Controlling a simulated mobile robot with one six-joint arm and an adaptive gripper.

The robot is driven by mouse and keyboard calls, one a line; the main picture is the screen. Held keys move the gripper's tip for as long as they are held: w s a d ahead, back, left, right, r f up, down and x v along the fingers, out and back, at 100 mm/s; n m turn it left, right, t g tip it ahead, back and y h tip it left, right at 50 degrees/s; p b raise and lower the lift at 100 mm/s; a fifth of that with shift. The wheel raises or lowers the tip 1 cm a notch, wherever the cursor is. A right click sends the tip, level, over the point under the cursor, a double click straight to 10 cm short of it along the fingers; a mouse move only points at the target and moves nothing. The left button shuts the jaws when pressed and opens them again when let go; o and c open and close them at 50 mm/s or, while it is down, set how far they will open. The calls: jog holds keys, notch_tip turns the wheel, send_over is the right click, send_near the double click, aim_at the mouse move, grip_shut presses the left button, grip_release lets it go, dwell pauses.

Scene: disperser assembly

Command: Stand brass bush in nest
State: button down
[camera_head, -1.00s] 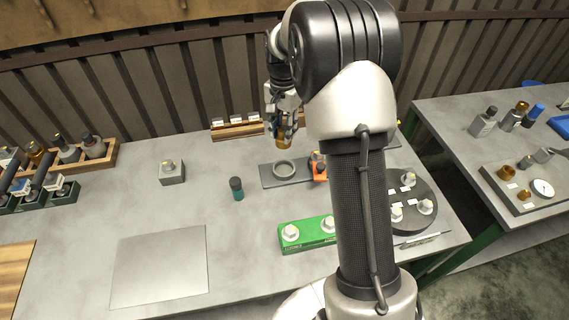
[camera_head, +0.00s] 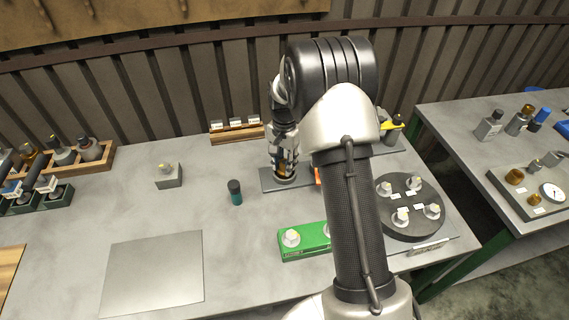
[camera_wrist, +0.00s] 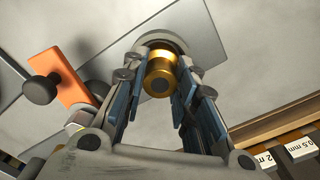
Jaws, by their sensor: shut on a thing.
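The brass bush (camera_wrist: 160,72) is between the fingers of my gripper (camera_wrist: 157,85) in the wrist view, and the gripper is shut on it. The nest is a grey ring (camera_wrist: 178,42) on a flat grey plate (camera_wrist: 208,45); its rim shows just behind the bush. In the head view my gripper (camera_head: 285,172) is low over the plate (camera_head: 268,182) and hides most of the ring and bush. I cannot tell whether the bush is fully seated in the ring or still just above its floor.
A wooden rack (camera_head: 237,132) with labelled parts is behind. A green fixture (camera_head: 303,242) is in front, a dark round plate (camera_head: 412,212) at right, and a teal-and-black bottle (camera_head: 235,192) at left.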

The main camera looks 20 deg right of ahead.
jog(key=c, duration=1.3)
grip_release()
jog(key=shift+f, duration=0.1)
notch_tip(320, 180, up, 13)
jog(key=p, duration=0.4)
notch_tip(320, 180, up, 7)
jog(key=n+t, duration=0.1)
jog(key=n, duration=0.1)
send_over(284, 162)
jog(key=s+a, duration=0.3)
jog(key=s, duration=0.1)
jog(key=s+a+r+n+t, duration=0.1)
jog(key=s+a+r+n, duration=0.25)
jog(key=s+r, duration=0.55)
jog(key=s+a+n+t, duration=0.1)
jog(key=s+a+n, duration=0.1)
jog(key=s, duration=0.7)
jog(key=s+a+f+n+t, duration=0.1)
jog(key=s+a+n, duration=0.1)
jog(key=s, duration=0.8)
jog(key=shift+a+f+n+t, duration=0.2)
jog(key=shift+a+n+t, duration=0.1)
jog(key=shift+n, duration=0.55)
